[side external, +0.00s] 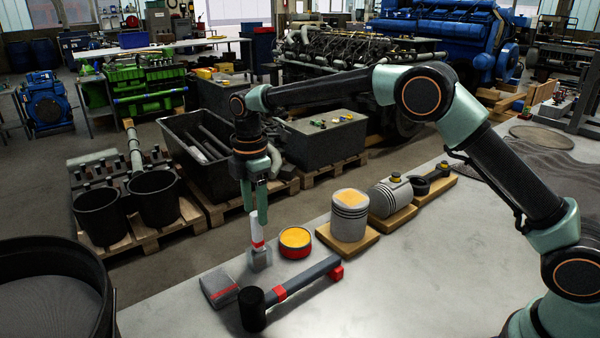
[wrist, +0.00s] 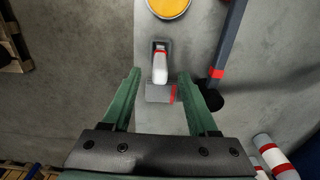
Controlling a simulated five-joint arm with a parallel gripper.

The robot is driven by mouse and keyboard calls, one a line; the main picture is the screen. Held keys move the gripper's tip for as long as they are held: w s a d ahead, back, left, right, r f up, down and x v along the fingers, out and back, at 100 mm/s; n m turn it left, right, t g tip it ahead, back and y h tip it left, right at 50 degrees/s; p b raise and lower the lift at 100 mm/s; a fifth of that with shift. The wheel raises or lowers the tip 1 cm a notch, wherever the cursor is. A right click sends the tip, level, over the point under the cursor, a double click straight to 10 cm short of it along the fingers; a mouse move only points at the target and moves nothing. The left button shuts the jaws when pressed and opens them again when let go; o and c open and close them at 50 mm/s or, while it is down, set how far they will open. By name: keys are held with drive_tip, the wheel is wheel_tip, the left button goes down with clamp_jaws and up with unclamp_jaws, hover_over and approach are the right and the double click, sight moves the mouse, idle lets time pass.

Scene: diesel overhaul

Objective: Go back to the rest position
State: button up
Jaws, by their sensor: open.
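My gripper (side external: 255,207) hangs pointing down above the near left part of the bench, with its green fingers apart. In the wrist view my gripper (wrist: 159,75) is open with nothing clamped between the fingers. A small upright tool with a white handle and red band (side external: 257,224) stands in a grey holder (side external: 260,259) just below the fingertips. In the wrist view the white handle (wrist: 160,68) shows between the fingertips; whether it touches them I cannot tell.
A grey block with a red stripe (side external: 219,289), a black-headed hammer (side external: 300,281) and a yellow-topped red tin (side external: 295,241) lie close by. A piston (side external: 349,214) stands on a wooden board. The bench's front right is clear. Black bins (side external: 158,199) stand beyond its edge.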

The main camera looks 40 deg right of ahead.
wheel_tip(320, 180, up, 8)
drive_tip(key=shift+r, duration=0.15)
